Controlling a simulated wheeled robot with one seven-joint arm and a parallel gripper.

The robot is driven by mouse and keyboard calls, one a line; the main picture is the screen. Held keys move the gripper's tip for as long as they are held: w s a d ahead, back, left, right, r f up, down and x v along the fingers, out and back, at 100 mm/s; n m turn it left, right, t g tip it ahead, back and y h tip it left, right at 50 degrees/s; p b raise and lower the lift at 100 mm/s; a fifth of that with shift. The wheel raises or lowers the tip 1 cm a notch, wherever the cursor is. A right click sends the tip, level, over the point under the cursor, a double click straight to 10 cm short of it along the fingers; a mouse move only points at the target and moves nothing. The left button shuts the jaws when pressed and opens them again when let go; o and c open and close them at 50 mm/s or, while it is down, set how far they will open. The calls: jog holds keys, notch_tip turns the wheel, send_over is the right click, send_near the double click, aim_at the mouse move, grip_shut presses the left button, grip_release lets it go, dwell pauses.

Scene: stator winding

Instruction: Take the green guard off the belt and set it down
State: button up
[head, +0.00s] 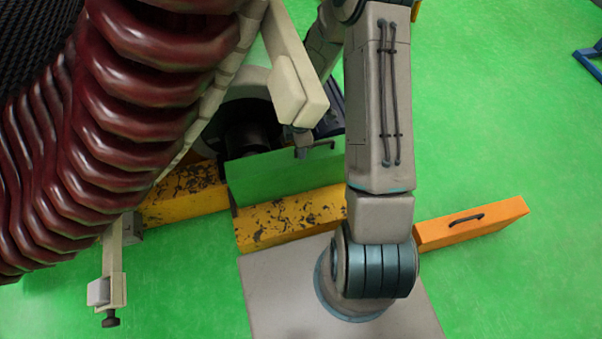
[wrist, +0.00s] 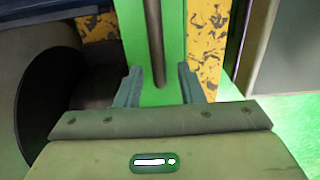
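The green guard (head: 275,178) is a long green box with a dark bar handle (head: 316,146) on top. In the head view it stands beside the worn yellow beams, against the dark machinery. My gripper (wrist: 158,78) is open in the wrist view, with one grey finger on each side of the guard's green top (wrist: 172,40). The dark handle bar (wrist: 155,45) runs between the fingers; I cannot tell whether they touch it. The belt is not clearly visible.
Worn yellow beams (head: 290,220) lie along the guard. An orange box with a handle (head: 470,225) lies on the right. Green floor (head: 520,120) is open at right.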

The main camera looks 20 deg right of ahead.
jog(key=shift+f, duration=0.6)
jog(key=shift+r, duration=0.1)
grip_shut()
jog(key=shift+r, duration=0.1)
